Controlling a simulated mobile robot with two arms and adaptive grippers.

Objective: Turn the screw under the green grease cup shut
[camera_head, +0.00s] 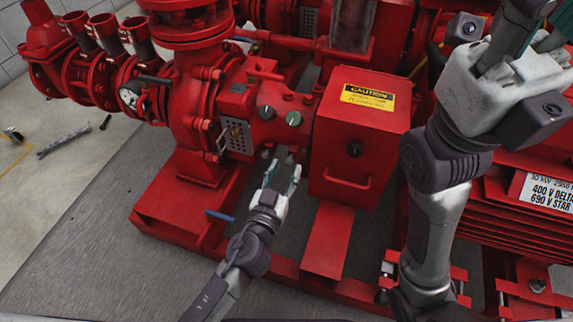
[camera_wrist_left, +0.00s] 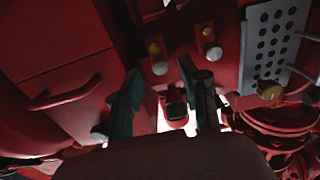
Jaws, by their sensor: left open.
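The green grease cup (camera_head: 293,118) stands on the red pump bearing housing, beside a dark cup (camera_head: 266,112). A small grey screw (camera_head: 290,158) shows below the green cup, close to my left fingertips. My left gripper (camera_head: 283,170) is open, its fingers pointing up at the housing's underside. In the left wrist view my left gripper (camera_wrist_left: 165,98) has its fingers apart. Two grey screw heads with yellow fittings show beyond them; the left one (camera_wrist_left: 160,68) is nearer the red box. Nothing is visibly gripped. My right gripper's fingers are not clear at the upper right.
A red control box (camera_head: 362,140) with a caution label and handle stands just right of my left gripper. A perforated guard plate (camera_head: 237,135) is to its left. A blue-handled lever (camera_head: 219,215) sticks out below. Grey floor (camera_head: 90,235) is free at left.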

